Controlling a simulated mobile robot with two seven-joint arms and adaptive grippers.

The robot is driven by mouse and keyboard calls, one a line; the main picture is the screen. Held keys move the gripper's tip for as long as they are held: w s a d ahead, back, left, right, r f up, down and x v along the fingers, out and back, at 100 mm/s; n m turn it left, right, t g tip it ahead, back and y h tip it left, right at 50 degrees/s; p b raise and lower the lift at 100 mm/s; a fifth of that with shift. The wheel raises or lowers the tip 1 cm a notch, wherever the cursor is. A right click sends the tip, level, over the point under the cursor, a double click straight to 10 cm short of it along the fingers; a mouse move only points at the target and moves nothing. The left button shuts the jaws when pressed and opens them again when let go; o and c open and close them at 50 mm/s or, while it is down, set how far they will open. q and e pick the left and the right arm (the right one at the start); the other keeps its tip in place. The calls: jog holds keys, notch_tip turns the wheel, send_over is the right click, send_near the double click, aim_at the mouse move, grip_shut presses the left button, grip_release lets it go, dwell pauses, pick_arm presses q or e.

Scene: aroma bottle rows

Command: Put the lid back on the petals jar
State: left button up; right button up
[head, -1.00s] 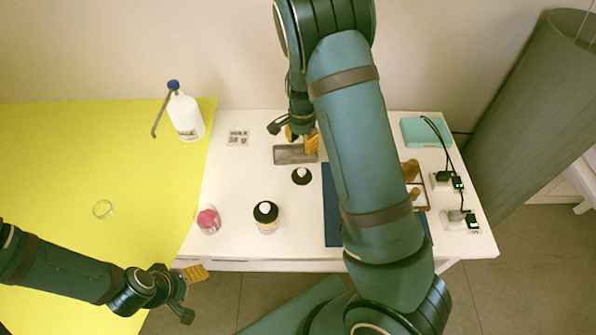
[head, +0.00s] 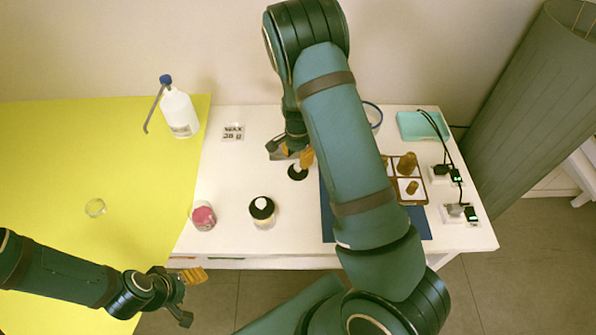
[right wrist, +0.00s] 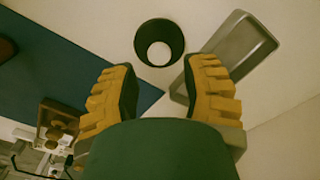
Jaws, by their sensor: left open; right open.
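The petals jar (head: 203,215) is a small clear jar with pink contents, open on top, at the white table's front left. A black round lid with a white knob (head: 298,172) lies on the table further back; it also shows in the right wrist view (right wrist: 159,60), ahead of the fingers. My right gripper (head: 290,154) is open and empty, just behind and above this lid, apart from it in the wrist view. My left gripper (head: 190,290) is open and empty, off the table's front edge at lower left. My right arm hides part of the table.
A similar jar with black lid on (head: 263,213) stands between petals jar and loose lid. A grey tray (right wrist: 235,50) lies beside the lid. A blue mat (head: 328,225), brown tray (head: 412,202), and wash bottle (head: 179,112) are around. A glass dish (head: 95,207) sits on yellow.

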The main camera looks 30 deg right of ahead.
aim_at(298, 166)
jog(key=shift+f+b, duration=0.6)
jog(key=shift+f, duration=1.95)
jog(key=shift+o, duration=0.3)
grip_shut()
